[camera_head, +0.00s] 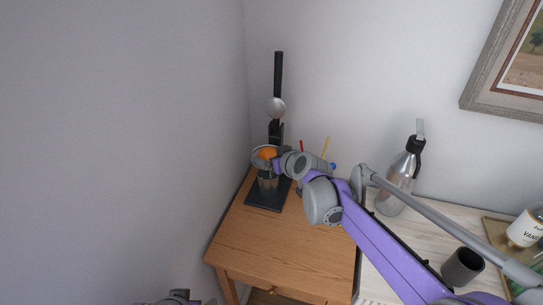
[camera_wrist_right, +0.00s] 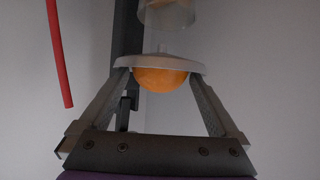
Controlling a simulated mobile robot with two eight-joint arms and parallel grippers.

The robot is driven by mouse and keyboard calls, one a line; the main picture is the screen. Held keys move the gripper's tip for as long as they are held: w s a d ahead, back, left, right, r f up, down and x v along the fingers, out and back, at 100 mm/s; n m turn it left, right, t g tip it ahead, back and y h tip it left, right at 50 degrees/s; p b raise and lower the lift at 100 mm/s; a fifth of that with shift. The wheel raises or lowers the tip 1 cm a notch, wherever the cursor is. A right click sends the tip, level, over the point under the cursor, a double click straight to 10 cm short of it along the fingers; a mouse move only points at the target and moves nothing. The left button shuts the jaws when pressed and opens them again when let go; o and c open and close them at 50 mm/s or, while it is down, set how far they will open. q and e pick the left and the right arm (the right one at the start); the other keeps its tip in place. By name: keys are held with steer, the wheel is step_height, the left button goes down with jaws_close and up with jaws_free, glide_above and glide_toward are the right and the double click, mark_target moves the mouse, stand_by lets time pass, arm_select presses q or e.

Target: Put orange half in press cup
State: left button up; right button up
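The orange half (camera_head: 267,153) sits dome-up at the press cup (camera_head: 257,162), on the black press (camera_head: 278,75) at the table's left back. The right wrist view appears upside down; there the orange half (camera_wrist_right: 162,80) shows against the grey cup (camera_wrist_right: 160,64), with a clear glass (camera_wrist_right: 166,14) beyond. In the head view the right gripper (camera_head: 272,158) is partly hidden at the cup. My left gripper (camera_head: 178,297) barely shows at the bottom edge.
Red (camera_head: 301,146) and yellow (camera_head: 325,147) straws stand behind my right arm. A steel bottle (camera_head: 400,178) and a dark cup (camera_head: 462,267) are right. The wooden table's (camera_head: 260,245) front is clear; walls close off left and back.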

steer(key=shift+r, duration=0.1)
steer(key=shift+s+r, duration=0.15)
steer(key=v, duration=1.2)
steer(key=s+d+f+m+g+h, duration=0.1)
steer(key=s+d+f, duration=0.3)
steer(key=s, duration=0.5)
steer(key=s+d+f+m+g+h, duration=0.2)
steer(key=s+d+f, duration=0.2)
steer(key=s+f, duration=0.3)
steer(key=s+d+f+m+g+h, duration=0.2)
steer(key=s+d+f, duration=0.2)
steer(key=s, duration=0.7)
steer(key=shift+s+f+h, duration=0.15)
steer(key=shift+f, duration=0.5)
steer(key=shift+s+f+h, duration=0.15)
steer(key=shift+f, duration=0.5)
